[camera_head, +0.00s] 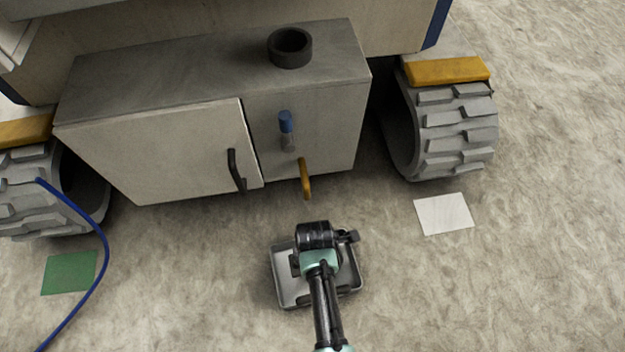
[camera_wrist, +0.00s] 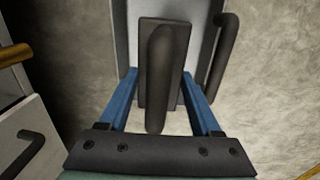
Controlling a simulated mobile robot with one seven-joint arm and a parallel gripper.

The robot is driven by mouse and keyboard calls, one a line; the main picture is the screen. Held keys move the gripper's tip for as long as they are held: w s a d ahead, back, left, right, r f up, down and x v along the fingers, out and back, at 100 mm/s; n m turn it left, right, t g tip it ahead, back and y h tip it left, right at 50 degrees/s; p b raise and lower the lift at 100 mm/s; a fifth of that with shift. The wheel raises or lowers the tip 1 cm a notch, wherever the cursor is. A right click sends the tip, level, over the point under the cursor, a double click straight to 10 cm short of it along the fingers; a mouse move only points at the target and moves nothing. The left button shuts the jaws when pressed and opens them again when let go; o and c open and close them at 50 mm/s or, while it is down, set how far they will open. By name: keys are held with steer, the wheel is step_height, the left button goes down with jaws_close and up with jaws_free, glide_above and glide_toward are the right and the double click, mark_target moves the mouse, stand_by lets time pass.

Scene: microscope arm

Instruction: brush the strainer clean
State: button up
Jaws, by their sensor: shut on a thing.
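A shallow grey tray (camera_head: 277,283) lies on the floor below the cabinet; it may be the strainer, but no mesh can be made out. In the wrist view its pale surface (camera_wrist: 204,22) shows behind my gripper, with a dark bar handle (camera_wrist: 226,55) along its right side. My gripper (camera_wrist: 163,88) has its blue fingers shut on a dark block with a rounded grip (camera_wrist: 160,60), which looks like the brush. In the head view my gripper (camera_head: 316,240) is over the tray and hides its middle. Whether the brush touches the tray cannot be seen.
A grey cabinet (camera_head: 160,150) stands ahead, with a black door handle (camera_head: 235,170), a blue-topped fitting (camera_head: 286,122), a yellow lever (camera_head: 305,178) and a black ring (camera_head: 290,48) on top. White (camera_head: 444,214) and green (camera_head: 69,272) squares lie on open floor. A blue hose (camera_head: 104,225) is left.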

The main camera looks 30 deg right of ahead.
steer(key=shift+d, duration=0.15)
steer(key=shift+s+d+p, duration=0.15)
steer(key=shift+d+p, duration=0.15)
steer(key=shift+d, duration=0.3)
steer(key=shift+a, duration=0.15)
steer(key=shift+w+a+f+p, duration=0.15)
steer(key=shift+a+p, duration=0.1)
steer(key=shift+a, duration=0.45)
steer(key=shift+w+a+r+p, duration=0.15)
steer(key=shift+a+p, duration=0.1)
steer(key=shift+a, duration=0.45)
steer(key=shift+f, duration=0.1)
steer(key=shift+d, duration=0.1)
steer(key=shift+s+d+p, duration=0.2)
steer(key=shift+d+p, duration=0.05)
steer(key=shift+d, duration=0.5)
steer(key=shift+s+d+p, duration=0.15)
steer(key=shift+d+p, duration=0.1)
steer(key=shift+d, duration=0.45)
steer(key=shift+a, duration=0.1)
steer(key=shift+w+a+p, duration=0.2)
steer(key=shift+a, duration=0.55)
steer(key=shift+w+a+p, duration=0.15)
steer(key=shift+a+p, duration=0.05)
steer(key=shift+a, duration=0.5)
